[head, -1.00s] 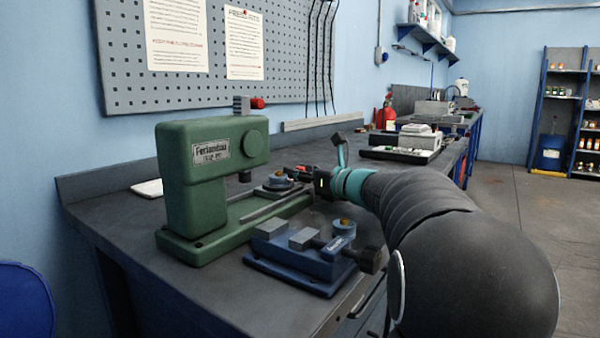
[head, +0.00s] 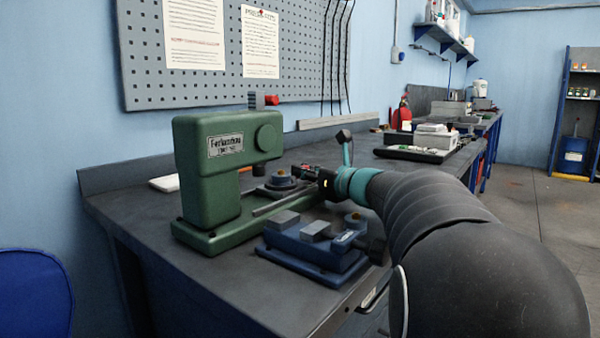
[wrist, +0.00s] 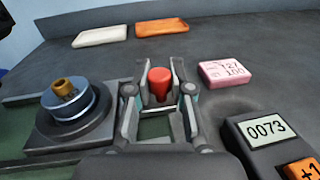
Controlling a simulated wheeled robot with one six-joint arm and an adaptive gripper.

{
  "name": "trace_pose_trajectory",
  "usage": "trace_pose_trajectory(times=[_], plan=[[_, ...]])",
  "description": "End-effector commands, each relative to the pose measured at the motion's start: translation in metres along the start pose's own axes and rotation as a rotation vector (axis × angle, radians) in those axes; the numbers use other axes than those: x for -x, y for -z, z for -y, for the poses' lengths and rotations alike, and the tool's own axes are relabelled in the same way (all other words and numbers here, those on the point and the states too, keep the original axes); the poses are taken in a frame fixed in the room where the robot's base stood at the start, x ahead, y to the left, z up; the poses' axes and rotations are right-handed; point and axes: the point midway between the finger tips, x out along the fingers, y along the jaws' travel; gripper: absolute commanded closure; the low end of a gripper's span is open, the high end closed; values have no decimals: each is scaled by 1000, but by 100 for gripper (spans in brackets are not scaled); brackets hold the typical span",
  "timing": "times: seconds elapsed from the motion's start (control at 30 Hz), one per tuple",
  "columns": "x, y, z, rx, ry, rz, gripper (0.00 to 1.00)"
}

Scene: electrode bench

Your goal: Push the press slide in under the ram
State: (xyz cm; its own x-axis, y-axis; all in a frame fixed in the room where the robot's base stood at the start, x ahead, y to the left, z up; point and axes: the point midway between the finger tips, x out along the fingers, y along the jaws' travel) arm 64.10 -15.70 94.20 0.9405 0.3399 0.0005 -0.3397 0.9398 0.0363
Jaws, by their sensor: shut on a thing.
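The green press (head: 197,180) stands on the bench at the left, with its short dark ram (head: 259,169) under the head. The slide, a dark plate (wrist: 103,128), sits on the green rail to the right of the ram. It carries a blue-and-silver round cup with a brass nub (wrist: 66,92), also visible in the head view (head: 281,178). My gripper (wrist: 160,88) is shut on the red knob (wrist: 162,80) beside the slide's plate. In the head view my gripper (head: 310,174) is at the slide's right; its fingertips are small there.
A blue fixture (head: 312,250) with grey blocks stands in front of the rail, close below my arm. A counter reading 0073 (wrist: 265,130), a pink timer (wrist: 224,73) and white (wrist: 101,36) and orange (wrist: 162,27) flat pieces lie around. The bench behind the rail is mostly clear.

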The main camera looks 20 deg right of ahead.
Motion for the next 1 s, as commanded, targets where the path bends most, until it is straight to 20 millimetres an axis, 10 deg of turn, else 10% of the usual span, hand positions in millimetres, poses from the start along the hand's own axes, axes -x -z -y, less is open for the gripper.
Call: trace_pose_trajectory(times=[0.07,0.1,0.17,0.57,1.0], plan=[[0,0,0,-1,0,0,100],[0,0,0,-1,0,0,69],[0,0,0,-1,0,0,54],[5,0,0,0,1,0,53],[82,0,1,0,3,1,53]])
